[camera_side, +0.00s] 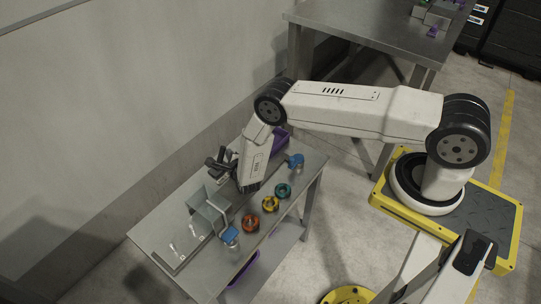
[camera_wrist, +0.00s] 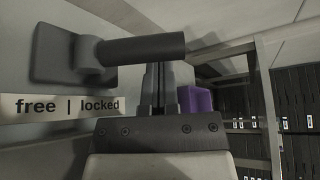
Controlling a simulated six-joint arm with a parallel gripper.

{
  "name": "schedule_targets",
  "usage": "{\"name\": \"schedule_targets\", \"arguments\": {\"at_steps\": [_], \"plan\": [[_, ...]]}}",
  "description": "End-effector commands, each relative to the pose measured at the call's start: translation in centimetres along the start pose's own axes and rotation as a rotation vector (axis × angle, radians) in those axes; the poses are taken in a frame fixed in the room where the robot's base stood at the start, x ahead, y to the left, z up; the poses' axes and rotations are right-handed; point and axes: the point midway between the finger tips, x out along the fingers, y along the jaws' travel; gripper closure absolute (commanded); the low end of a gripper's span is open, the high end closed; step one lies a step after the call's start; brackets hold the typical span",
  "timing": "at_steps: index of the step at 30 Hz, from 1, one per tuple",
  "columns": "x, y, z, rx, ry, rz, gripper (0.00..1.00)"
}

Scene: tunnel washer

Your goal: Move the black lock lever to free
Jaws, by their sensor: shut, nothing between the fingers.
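The black lock lever (camera_wrist: 142,48) shows large in the wrist view. Its round handle points right from a square mounting plate (camera_wrist: 52,52), toward the "locked" side of the label. The label (camera_wrist: 66,107) below reads "free | locked". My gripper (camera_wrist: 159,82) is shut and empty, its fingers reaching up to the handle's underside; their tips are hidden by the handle. I cannot tell whether they touch it. In the side view, dark parts of the lever and gripper overlap at the wall side of the table.
The metal table (camera_side: 160,222) stands against a wall. It carries green (camera_side: 283,191), orange (camera_side: 270,203) and red (camera_side: 250,222) round knobs, blue parts (camera_side: 230,236) and a grey bracket (camera_side: 208,212). A purple bin (camera_side: 281,141) lies behind my wrist; it also shows in the wrist view (camera_wrist: 196,99).

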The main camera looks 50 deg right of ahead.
Motion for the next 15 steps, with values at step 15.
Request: {"name": "schedule_targets", "arguments": {"at_steps": [15], "plan": [[-0.25,-0.05,0.4,-0.067,-0.001,-0.04,1.0]]}}
